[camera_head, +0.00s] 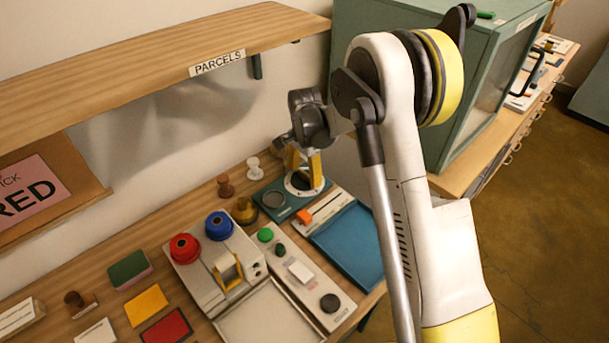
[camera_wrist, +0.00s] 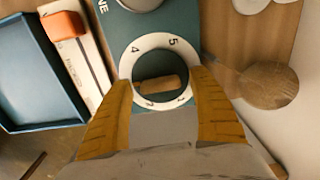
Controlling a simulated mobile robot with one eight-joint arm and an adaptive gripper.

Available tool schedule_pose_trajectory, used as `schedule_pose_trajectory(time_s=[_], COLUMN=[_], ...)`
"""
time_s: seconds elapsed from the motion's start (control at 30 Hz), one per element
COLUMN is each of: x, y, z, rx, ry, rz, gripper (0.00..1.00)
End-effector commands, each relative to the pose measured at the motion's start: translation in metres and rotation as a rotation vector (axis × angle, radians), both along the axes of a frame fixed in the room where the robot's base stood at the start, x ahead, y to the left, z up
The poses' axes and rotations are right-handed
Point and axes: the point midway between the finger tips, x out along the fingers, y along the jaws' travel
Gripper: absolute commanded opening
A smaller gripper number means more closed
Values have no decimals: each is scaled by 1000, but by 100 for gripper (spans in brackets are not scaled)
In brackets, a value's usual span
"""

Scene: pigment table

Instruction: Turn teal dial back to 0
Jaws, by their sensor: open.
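The teal dial plate (camera_wrist: 172,22) carries a white number ring (camera_wrist: 143,57) with 4 and 5 on its far side and a 1 at lower right in the wrist view. Inside the ring a tan bar-shaped knob (camera_wrist: 158,86) lies roughly crosswise over a dark centre. Which number it points to cannot be told. My gripper (camera_wrist: 160,82) is open, its yellow fingers on either side of the ring, with the bar between them. Whether they touch it is unclear. In the head view my gripper (camera_head: 302,164) is over the ring (camera_head: 304,190) on the teal plate (camera_head: 264,206).
A blue tray (camera_head: 347,246) and a strip with an orange block (camera_head: 304,217) lie beside the plate. A round wooden piece (camera_wrist: 268,86) stands close on the other side. A device with red and blue knobs (camera_head: 202,287) and a button panel (camera_head: 322,283) are nearer.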

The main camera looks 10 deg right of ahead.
Motion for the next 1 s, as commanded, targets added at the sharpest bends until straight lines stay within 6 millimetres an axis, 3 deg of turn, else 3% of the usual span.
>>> schedule_pose_trajectory(time_s=[0.1, 0.27, 0.3, 0.67, 1.0], x=[0, 0, 0, 0, 0], y=[0, 0, 0, 0, 0], z=[0, 0, 0, 0, 0], rx=[0, 0, 0, 0, 0], ry=[0, 0, 0, 0, 0], rz=[0, 0, 0, 49, 288], gripper=[68, 19, 17, 17, 17])
